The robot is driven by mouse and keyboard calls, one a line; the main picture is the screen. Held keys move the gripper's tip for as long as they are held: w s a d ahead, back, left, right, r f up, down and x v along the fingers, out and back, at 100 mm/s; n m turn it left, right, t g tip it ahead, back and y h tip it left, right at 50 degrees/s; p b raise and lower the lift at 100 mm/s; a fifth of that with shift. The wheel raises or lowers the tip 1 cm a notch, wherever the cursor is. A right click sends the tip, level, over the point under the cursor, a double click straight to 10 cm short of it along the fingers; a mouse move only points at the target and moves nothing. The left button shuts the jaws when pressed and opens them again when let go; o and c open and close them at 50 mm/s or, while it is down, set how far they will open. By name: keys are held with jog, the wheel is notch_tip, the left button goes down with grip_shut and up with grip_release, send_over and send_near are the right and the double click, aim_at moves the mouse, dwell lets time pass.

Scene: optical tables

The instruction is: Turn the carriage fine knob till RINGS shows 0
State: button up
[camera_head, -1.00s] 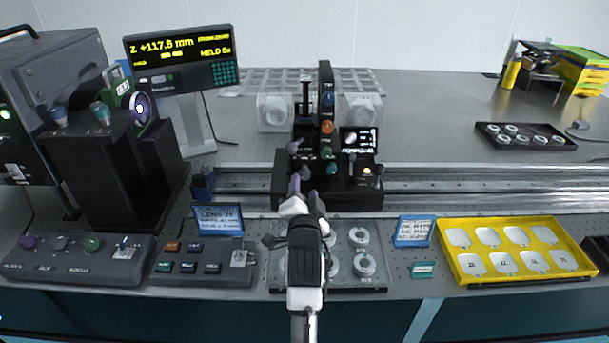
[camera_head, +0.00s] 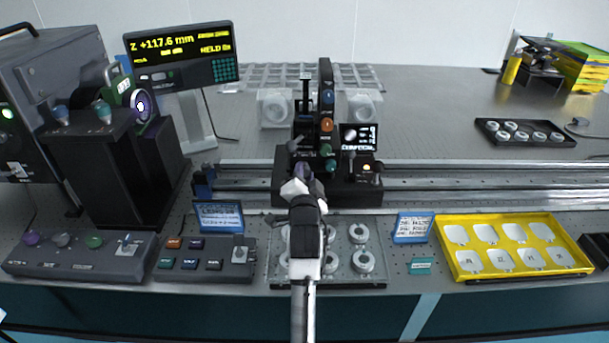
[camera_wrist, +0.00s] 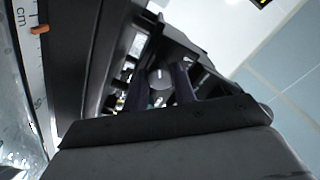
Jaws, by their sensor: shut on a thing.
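The black carriage (camera_head: 345,190) stands on the long rail, with a column of coloured knobs rising from it. My gripper (camera_head: 303,172) is at the carriage's front left, and its fingers hide the part they hold in the head view. In the wrist view, a dark grey round knob (camera_wrist: 161,78) lies between the two fingers of my gripper (camera_wrist: 162,88), which is shut on it. A small screen (camera_head: 359,138) on the carriage shows a round white spot and a word like "CONFOCAL". Its smaller lines, including any RINGS value, are too small to read.
The display at the back left (camera_head: 180,55) reads about Z +117.6 mm. A clear tray of rings (camera_head: 345,284) lies below my arm. A yellow tray (camera_head: 470,276) is at right, and a control box (camera_head: 205,262) at left. A ruler scale (camera_wrist: 32,70) shows in the wrist view.

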jog(key=shift+c, duration=0.5)
jog(key=shift+n, duration=1.5)
jog(key=o, duration=1)
jog(key=s+b, duration=0.2)
jog(key=s, duration=1.1)
jog(key=shift+s+b, duration=0.3)
jog(key=shift+s, duration=0.1)
